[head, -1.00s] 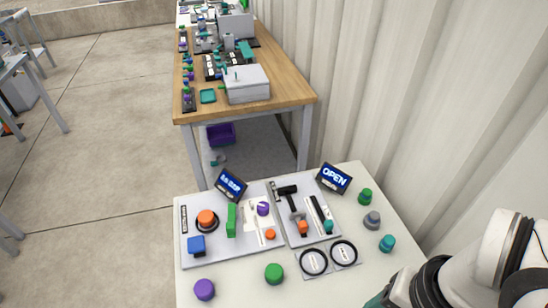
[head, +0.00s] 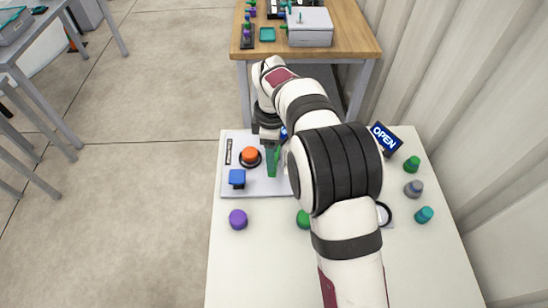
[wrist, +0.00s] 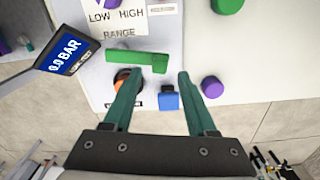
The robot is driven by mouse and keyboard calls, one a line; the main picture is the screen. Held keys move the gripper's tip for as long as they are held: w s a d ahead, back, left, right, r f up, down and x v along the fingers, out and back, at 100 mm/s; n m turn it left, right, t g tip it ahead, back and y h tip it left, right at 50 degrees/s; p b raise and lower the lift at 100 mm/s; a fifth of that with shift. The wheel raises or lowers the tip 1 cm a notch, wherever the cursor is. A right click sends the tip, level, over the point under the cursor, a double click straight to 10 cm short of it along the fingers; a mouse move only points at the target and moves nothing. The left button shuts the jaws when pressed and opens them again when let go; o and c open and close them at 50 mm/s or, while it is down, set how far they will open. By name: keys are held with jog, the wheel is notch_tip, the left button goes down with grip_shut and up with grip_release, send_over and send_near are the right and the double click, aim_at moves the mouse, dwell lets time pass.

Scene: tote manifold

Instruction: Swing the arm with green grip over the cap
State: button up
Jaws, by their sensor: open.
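The green bar-shaped grip (wrist: 137,58) lies across the view on the light panel in the wrist view; it shows in the head view (head: 272,165), partly behind my gripper. An orange round cap (wrist: 124,84) in a black ring sits beside it, partly hidden by my left finger. The same orange cap is clear in the head view (head: 249,155). My gripper (wrist: 157,76) is open, with its two teal fingers apart around empty space, just short of the green grip. I cannot tell whether a finger touches it.
A blue block (wrist: 169,98) sits near my right finger. A purple knob (wrist: 212,87) and a green one (wrist: 227,4) stand on the table right of the panel. A tilted display reading 0.0 BAR (wrist: 67,53) stands at left. My arm hides much of the panels in the head view.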

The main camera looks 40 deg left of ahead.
jog(key=shift+f, duration=1.85)
grip_shut()
